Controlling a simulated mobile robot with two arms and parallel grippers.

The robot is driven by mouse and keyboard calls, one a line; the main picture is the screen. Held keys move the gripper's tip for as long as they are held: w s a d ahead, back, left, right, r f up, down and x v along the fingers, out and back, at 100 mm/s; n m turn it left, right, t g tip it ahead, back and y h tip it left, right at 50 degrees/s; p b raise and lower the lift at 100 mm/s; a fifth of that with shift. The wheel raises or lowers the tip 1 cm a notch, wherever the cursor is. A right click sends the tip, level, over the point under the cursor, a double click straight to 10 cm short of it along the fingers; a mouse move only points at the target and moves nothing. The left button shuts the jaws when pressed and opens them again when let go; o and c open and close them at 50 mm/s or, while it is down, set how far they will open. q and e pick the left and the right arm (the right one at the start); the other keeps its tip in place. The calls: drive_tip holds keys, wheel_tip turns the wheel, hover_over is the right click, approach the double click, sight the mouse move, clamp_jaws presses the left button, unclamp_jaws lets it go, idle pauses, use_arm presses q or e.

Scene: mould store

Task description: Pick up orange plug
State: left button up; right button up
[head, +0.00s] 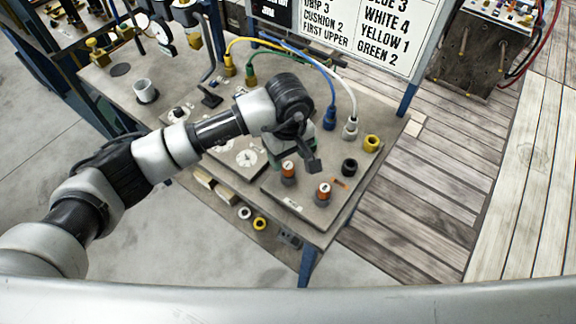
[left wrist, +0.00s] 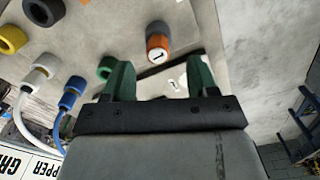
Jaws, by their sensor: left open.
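Two orange plugs with white marked tops stand upright on the grey board in the head view: the rear orange plug (head: 288,170) and the front orange plug (head: 323,191). One orange plug (left wrist: 158,43) shows in the left wrist view, beyond and apart from the fingertips. My left gripper (head: 293,152) is above the board beside the rear orange plug, pointing down. In the left wrist view its green fingers (left wrist: 160,80) are spread, with no plug between them. I cannot tell which orange plug the wrist view shows. My right gripper is not in view.
A black ring (head: 349,166) and a yellow ring (head: 371,143) are right of the plugs. Blue (head: 329,119) and white (head: 350,128) cabled plugs stand behind. A lettered sign (head: 345,35) rises at the back. A white cup (head: 146,91) stands at left.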

sight(288, 165)
use_arm(q)
drive_tip(key=shift+f, duration=0.3)
drive_tip(key=f, duration=0.1)
drive_tip(key=f+p, duration=0.2)
drive_tip(key=shift+w+f, duration=0.25)
drive_tip(key=shift+f, duration=0.6)
drive_tip(key=c, duration=1)
drive_tip(key=shift+r, duration=0.1)
